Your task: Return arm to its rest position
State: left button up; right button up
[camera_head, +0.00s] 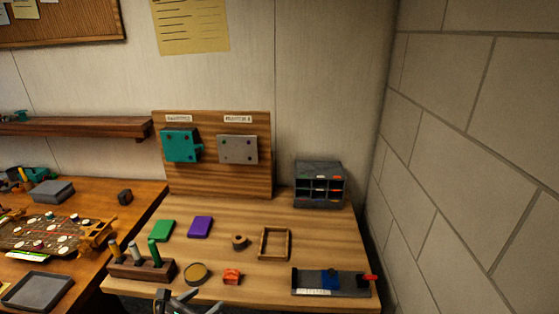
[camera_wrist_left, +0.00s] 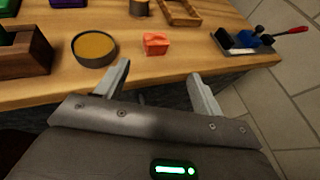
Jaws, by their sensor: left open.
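My left gripper (camera_head: 184,299) shows at the bottom of the head view, in front of the near edge of the light wooden workbench (camera_head: 330,225). In the left wrist view the left gripper (camera_wrist_left: 160,85) has its two fingers spread wide with nothing between them. A small red block (camera_wrist_left: 155,43) sits on the bench just beyond the fingertips, apart from them. It also shows in the head view (camera_head: 232,276). My right gripper is in neither view.
On the bench are a round tin (camera_head: 196,273), a wooden block with upright tools (camera_head: 141,268), green (camera_head: 162,230) and purple (camera_head: 200,227) pads, a wooden frame (camera_head: 274,244) and a vise-like fixture (camera_head: 331,282). A grey drawer unit (camera_head: 319,185) stands at the back right, near the block wall.

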pick_arm(q)
jog(key=s+a+f+m+g+y, duration=0.2)
jog(key=s+f+m+g, duration=0.1)
jog(key=s+m, duration=0.7)
jog(key=s+a+f+m+g+y, duration=0.1)
jog(key=s+f+m+g+y, duration=0.15)
jog(key=s+m, duration=0.75)
jog(key=s+a+f+m+g+y, duration=0.1)
jog(key=s+a+f+m+g, duration=0.15)
jog(key=s+m, duration=0.7)
notch_tip(320, 180, down, 30)
jog(key=w+m+g+b, duration=0.1)
jog(key=m+g+b, duration=0.1)
jog(key=m+b, duration=0.15)
jog(key=s+a+f+g+b, duration=0.1)
jog(key=s+a+f+b, duration=0.1)
jog(key=s+f, duration=1.3)
notch_tip(320, 180, down, 2)
jog(key=shift+s+f, duration=0.25)
jog(key=shift+s, duration=0.1)
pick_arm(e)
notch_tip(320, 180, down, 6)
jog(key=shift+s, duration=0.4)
